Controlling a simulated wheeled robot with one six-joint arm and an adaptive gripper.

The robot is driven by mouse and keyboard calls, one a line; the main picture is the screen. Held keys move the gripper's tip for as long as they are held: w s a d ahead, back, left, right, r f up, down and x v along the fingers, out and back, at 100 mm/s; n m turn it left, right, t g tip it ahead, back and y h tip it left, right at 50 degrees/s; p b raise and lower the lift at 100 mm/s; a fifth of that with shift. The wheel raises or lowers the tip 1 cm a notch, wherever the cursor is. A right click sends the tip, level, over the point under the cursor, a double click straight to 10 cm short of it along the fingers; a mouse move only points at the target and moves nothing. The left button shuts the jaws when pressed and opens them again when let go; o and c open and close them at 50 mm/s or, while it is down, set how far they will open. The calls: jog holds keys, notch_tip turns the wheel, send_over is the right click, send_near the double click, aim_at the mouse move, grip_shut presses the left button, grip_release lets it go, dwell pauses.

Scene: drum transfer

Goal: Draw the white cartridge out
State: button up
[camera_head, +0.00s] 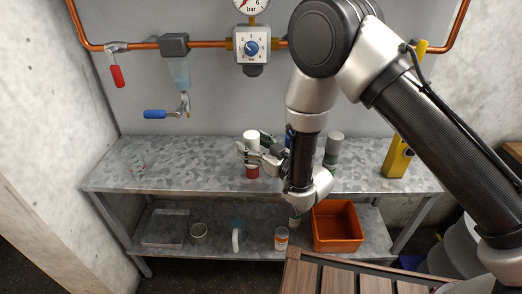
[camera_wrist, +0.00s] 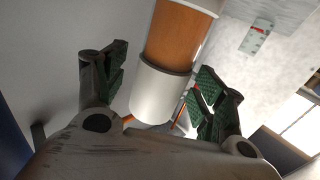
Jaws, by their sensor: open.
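The white cartridge (camera_head: 251,136) stands upright on the upper shelf, white at the top with a red lower part (camera_head: 252,171). In the wrist view, which looks upside down, its white end (camera_wrist: 160,95) is nearer my palm, and an orange-brown band (camera_wrist: 177,38) with a pale rim lies beyond. My gripper (camera_head: 253,150) is at the cartridge, reaching in from the right. In the wrist view its green-padded fingers (camera_wrist: 160,84) are spread on either side of the cartridge. A gap shows at the left finger; whether the right finger touches cannot be told.
A grey-topped green cylinder (camera_head: 333,150) and a partly hidden blue item (camera_head: 289,134) stand right of the cartridge. A yellow level (camera_head: 397,157) leans at the right. An orange crate (camera_head: 337,244) and a jar (camera_head: 281,239) are below. The upper shelf's left part is mostly free.

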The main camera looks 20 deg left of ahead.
aim_at(251, 133)
jog(key=shift+w+a, duration=0.15)
jog(key=shift+a, duration=0.15)
jog(key=c, duration=1.3)
jog(key=shift+r, duration=2.15)
jog(key=shift+r, duration=2.05)
